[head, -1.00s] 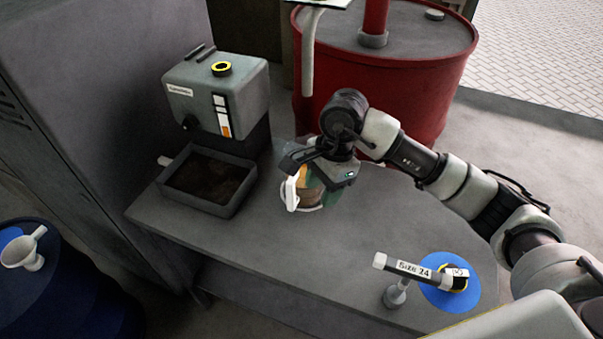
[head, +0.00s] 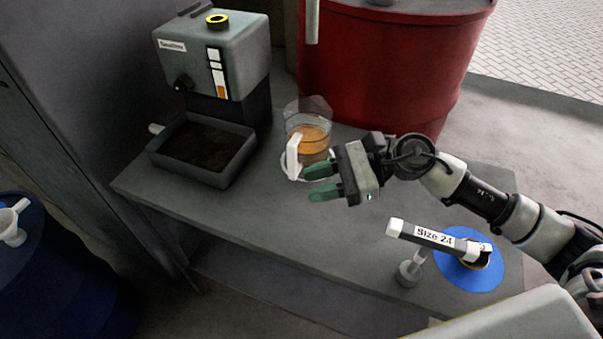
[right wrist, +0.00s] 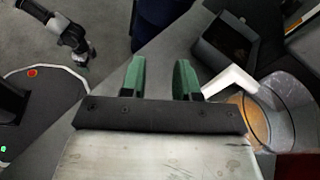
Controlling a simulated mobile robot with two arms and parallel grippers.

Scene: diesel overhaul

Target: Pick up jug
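The jug (head: 316,137) is clear, with amber liquid inside and a white handle (head: 293,157) on its left side. It stands upright on the grey bench near the red drum. My right gripper (head: 317,182) is open and empty, with its green fingers in front of the jug, pointing left. In the right wrist view, the jug (right wrist: 282,112) and its handle lie to the right of both fingers (right wrist: 159,77), outside the gap. My left arm seems to show small at the upper left there, its gripper (right wrist: 82,50) too small to read.
A grey dispenser (head: 235,60) with a dark tray (head: 220,180) stands left of the jug. The red drum (head: 390,70) is behind. A handle labelled "Size 24" (head: 433,237) and a blue disc (head: 495,262) lie at the bench's front right.

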